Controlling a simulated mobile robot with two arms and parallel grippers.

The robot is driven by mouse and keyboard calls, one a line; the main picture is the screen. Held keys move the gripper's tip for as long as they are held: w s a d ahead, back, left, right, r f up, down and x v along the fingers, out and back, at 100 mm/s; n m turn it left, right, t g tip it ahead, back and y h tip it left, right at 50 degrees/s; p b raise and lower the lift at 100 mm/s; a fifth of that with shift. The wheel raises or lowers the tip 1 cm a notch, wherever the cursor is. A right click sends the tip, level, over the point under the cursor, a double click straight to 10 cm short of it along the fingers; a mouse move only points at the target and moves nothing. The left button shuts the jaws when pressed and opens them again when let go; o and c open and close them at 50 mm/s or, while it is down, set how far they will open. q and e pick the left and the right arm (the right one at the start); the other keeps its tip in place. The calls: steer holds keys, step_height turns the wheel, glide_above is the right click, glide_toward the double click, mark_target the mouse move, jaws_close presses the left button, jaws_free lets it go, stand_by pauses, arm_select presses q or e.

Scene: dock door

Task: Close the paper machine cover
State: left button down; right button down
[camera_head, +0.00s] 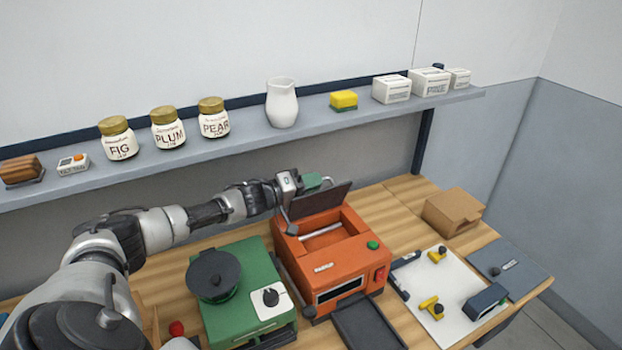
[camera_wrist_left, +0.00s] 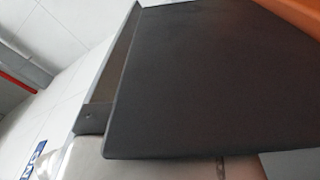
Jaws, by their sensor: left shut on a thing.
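The orange paper machine (camera_head: 335,255) stands on the wooden bench. Its dark cover (camera_head: 320,200) is raised and tilted back, leaving the pale opening below it exposed. My left gripper (camera_head: 300,187) is at the cover's upper left edge and is shut on the cover; the fingertips are partly hidden. A green piece shows beside the gripper, and I cannot tell what it belongs to. In the left wrist view the dark cover (camera_wrist_left: 215,80) fills most of the picture, with a bit of orange machine at the upper right corner. My right gripper is not in view.
A green machine (camera_head: 240,290) with a black round lid stands left of the paper machine. A dark tray (camera_head: 368,325) lies in front. A white board (camera_head: 445,295) with yellow tools and a cardboard box (camera_head: 455,211) are to the right. A shelf (camera_head: 250,140) with jars runs behind.

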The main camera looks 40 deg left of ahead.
arm_select(q)
steer(key=shift+a, duration=0.1)
steer(key=c, duration=1.4)
jaws_free()
steer(key=shift+o, duration=1)
steer(key=shift+a, duration=0.15)
steer(key=shift+w, duration=0.1)
